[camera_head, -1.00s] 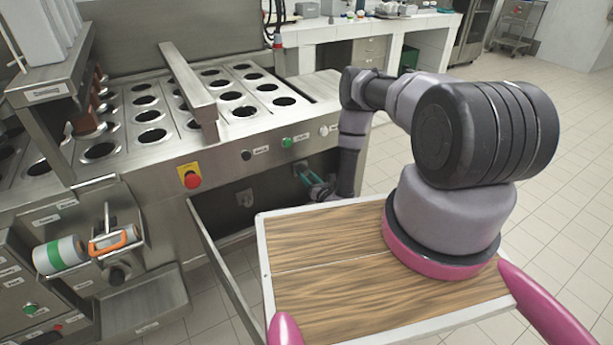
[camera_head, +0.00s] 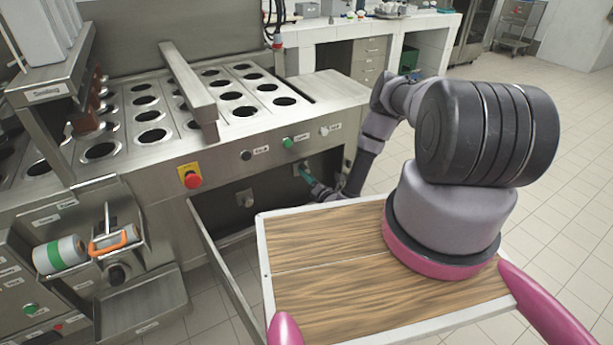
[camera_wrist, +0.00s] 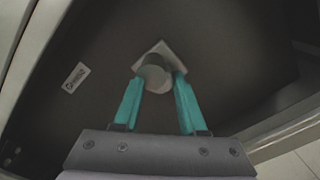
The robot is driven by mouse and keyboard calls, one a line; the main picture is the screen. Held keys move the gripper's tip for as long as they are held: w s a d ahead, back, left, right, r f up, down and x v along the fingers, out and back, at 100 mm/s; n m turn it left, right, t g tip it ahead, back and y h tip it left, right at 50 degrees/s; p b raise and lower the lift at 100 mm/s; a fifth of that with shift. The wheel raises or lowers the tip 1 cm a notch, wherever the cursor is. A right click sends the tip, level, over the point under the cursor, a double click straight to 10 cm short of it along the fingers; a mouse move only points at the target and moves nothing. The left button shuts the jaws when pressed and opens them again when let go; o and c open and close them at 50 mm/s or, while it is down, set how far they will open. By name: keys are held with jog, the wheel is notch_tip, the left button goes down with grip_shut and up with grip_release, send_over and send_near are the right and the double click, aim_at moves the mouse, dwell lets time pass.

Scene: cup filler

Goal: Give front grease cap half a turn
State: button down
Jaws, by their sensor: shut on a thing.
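A round grey grease cap (camera_wrist: 154,74) sits on a pale square plate (camera_wrist: 166,50) on a dark panel in the wrist view. My gripper (camera_wrist: 158,82) has its two teal fingers on either side of this cap, shut on it. In the head view my gripper (camera_head: 304,172) is small, low at the machine's open lower bay, and hides most of the cap it holds. A second similar cap fitting (camera_head: 245,198) shows to its left inside the bay.
A white label (camera_wrist: 75,77) is left of the cap. Above the bay are a red emergency button (camera_head: 193,180), a green button (camera_head: 288,143) and other knobs. An open panel door (camera_head: 228,275) stands left of my base. Tiled floor is clear on the right.

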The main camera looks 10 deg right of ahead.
jog(key=m, duration=3)
jog(key=shift+s+f, duration=0.1)
jog(key=shift+f, duration=0.05)
dwell(0.4)
jog(key=shift+c, duration=2.3)
grip_release()
